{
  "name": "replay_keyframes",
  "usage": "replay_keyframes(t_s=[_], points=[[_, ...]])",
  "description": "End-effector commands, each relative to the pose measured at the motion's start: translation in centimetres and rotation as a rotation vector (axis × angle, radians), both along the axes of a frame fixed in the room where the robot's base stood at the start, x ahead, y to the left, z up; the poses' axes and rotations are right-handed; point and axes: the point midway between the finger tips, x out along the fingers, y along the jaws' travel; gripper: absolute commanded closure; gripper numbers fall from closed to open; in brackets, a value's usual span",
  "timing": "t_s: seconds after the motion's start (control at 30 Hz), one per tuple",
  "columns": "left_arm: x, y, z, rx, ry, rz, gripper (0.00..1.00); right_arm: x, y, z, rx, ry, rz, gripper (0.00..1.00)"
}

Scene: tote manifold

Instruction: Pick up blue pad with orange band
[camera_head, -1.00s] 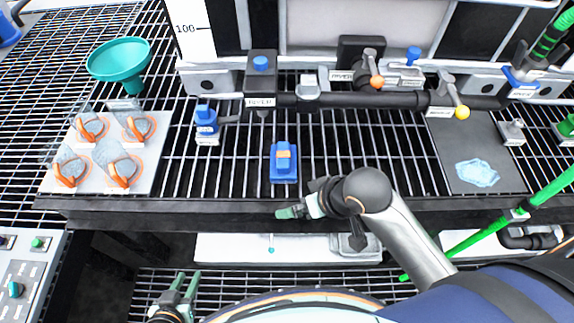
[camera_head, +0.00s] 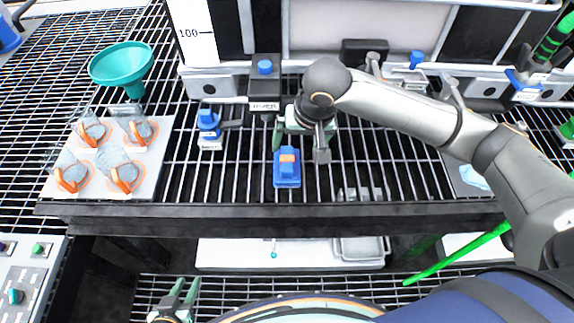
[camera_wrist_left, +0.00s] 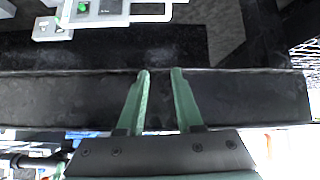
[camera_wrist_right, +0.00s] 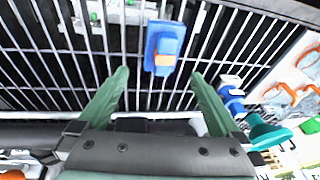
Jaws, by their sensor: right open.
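The blue pad with the orange band (camera_head: 287,178) rests on the wire rack near its front edge in the head view. In the right wrist view the pad (camera_wrist_right: 163,58) lies beyond the fingertips, roughly between their lines. My right gripper (camera_head: 278,134) is above the rack, just behind the pad in the head view. Its green fingers (camera_wrist_right: 158,74) are open and empty. My left gripper (camera_head: 184,288) is low in front of the rack, far from the pad. Its fingers (camera_wrist_left: 160,72) are apart with nothing between them.
A label-bearing blue-topped block (camera_head: 209,128) stands left of the pad. Behind is a black pipe manifold with a blue-capped post (camera_head: 265,68). A white tray (camera_head: 60,190) holds several flasks with orange rings. A teal funnel (camera_head: 121,64) stands behind it. The rack's front rail (camera_head: 300,210) is raised.

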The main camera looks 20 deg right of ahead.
Motion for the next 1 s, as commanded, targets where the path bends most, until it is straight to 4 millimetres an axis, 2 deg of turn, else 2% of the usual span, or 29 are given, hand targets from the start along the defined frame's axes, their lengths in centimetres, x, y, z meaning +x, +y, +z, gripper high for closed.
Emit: replay_keyframes(t_s=[0.03,0.2,0.47,0.7,1.0], points=[[0.0,-0.1,-0.4,0.000,0.003,-0.001,0.65,0.2,0.1,-1.3,-0.001,0.003,0.000,0.00],[0.0,-0.4,-0.7,-0.004,0.008,-0.006,0.65,1.0,0.4,-3.9,0.000,0.001,0.002,0.00],[0.4,-0.9,-0.3,-0.012,-0.005,-0.014,0.65,1.6,0.7,-5.9,-0.001,0.001,0.003,0.00],[0.6,-1.1,-0.9,-0.014,-0.001,-0.019,0.65,2.5,1.1,-9.3,0.000,-0.001,0.004,0.00],[0.8,-1.2,-0.8,-0.013,-0.003,-0.021,0.65,2.7,1.2,-9.9,0.000,-0.002,0.005,0.00]])
